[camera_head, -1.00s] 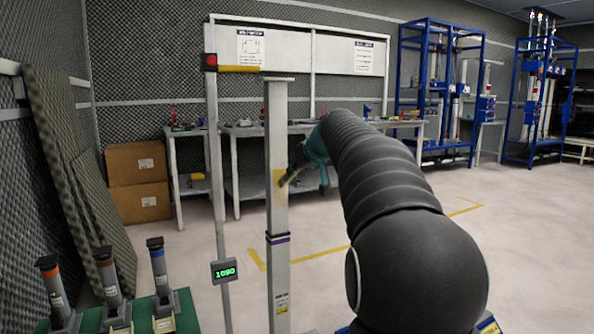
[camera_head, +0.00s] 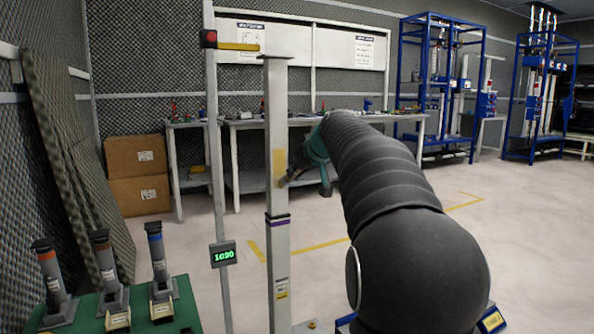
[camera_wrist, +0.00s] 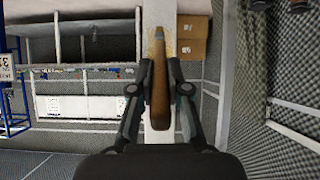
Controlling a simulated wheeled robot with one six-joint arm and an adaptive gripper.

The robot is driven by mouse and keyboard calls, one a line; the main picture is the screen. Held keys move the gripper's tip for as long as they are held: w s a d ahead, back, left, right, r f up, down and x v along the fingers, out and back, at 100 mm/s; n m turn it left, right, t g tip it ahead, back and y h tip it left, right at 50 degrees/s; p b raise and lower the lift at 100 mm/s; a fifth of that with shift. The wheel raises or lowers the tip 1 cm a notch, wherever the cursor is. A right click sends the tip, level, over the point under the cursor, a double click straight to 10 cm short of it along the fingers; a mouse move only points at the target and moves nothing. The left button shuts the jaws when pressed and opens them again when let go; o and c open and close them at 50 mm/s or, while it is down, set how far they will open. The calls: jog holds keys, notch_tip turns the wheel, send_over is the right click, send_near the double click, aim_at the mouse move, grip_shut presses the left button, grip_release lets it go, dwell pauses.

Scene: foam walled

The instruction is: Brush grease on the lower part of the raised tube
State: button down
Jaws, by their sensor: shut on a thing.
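The raised tube (camera_head: 277,110) stands upright, pale grey, with a purple band (camera_head: 278,221) around it and a label below that. A yellowish grease patch (camera_head: 279,165) lies on its face above the band. My gripper (camera_wrist: 160,72) is shut on a brush with a brown wooden handle (camera_wrist: 160,112). In the head view my gripper (camera_head: 292,178) is just right of the tube, with the brush end at the lower part of the patch. Exact bristle contact is too small to tell. The tube also shows behind the brush in the wrist view (camera_wrist: 159,150).
A thin post with a green number display (camera_head: 223,254) stands left of the tube. Three dark canisters with orange, brown and blue bands (camera_head: 158,270) stand on a green surface at the lower left. Workbenches (camera_head: 240,124) and cardboard boxes (camera_head: 140,200) are behind. Open floor lies to the right.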

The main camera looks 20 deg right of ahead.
jog(key=shift+f+b, duration=0.3)
jog(key=shift+f, duration=0.25)
jog(key=shift+r, duration=0.1)
jog(key=s+b, duration=0.1)
jog(key=s, duration=0.5)
jog(key=shift+b, duration=0.4)
jog(key=shift+s+d, duration=0.1)
jog(key=shift+s, duration=0.05)
